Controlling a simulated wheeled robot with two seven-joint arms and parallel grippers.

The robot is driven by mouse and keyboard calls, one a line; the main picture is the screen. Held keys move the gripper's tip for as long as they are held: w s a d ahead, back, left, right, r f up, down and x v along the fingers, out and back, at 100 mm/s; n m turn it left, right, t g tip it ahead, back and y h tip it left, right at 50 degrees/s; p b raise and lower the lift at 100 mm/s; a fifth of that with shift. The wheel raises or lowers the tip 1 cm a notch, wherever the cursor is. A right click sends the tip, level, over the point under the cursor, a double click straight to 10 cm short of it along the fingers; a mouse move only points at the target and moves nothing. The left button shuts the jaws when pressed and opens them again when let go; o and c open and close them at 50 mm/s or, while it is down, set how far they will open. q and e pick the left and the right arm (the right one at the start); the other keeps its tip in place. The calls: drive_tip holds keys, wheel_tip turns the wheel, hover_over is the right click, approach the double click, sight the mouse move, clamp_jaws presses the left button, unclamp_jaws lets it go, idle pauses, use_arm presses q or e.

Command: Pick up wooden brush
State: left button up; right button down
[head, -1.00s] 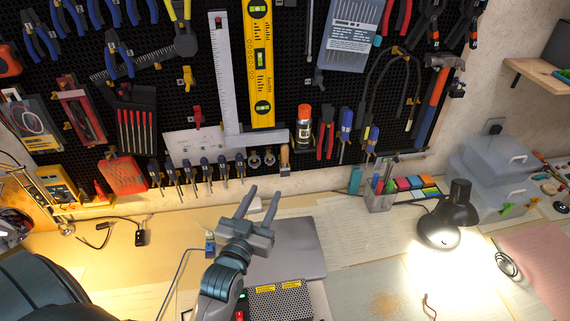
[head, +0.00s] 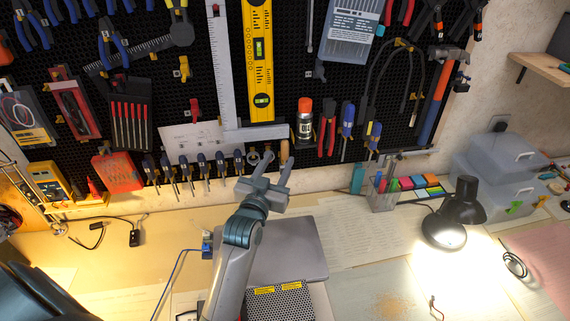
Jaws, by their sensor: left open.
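A small wooden handle (head: 284,147), which looks like the wooden brush, hangs upright low on the pegboard, right of the bottom of the steel square. Its lower part is hidden behind my gripper's fingers. My left gripper (head: 279,158) is open and empty, its two fingers pointing up at the bottom edge of the pegboard. The right fingertip overlaps the brush in the picture; I cannot tell whether they touch. My right gripper is not in view.
Below lie a closed grey laptop (head: 290,245) and a perforated metal box (head: 280,302). A lit black lamp (head: 462,205) stands at right.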

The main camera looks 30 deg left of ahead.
sight(284, 149)
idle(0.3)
use_arm(q)
drive_tip(key=shift+w, duration=0.15)
drive_tip(key=w+b, duration=0.2)
drive_tip(key=w+a+b, duration=0.1)
drive_tip(key=shift+w+f, duration=0.3)
drive_tip(key=shift+w, duration=0.1)
drive_tip(key=shift+w+a+r, duration=0.1)
drive_tip(key=shift+w, duration=0.4)
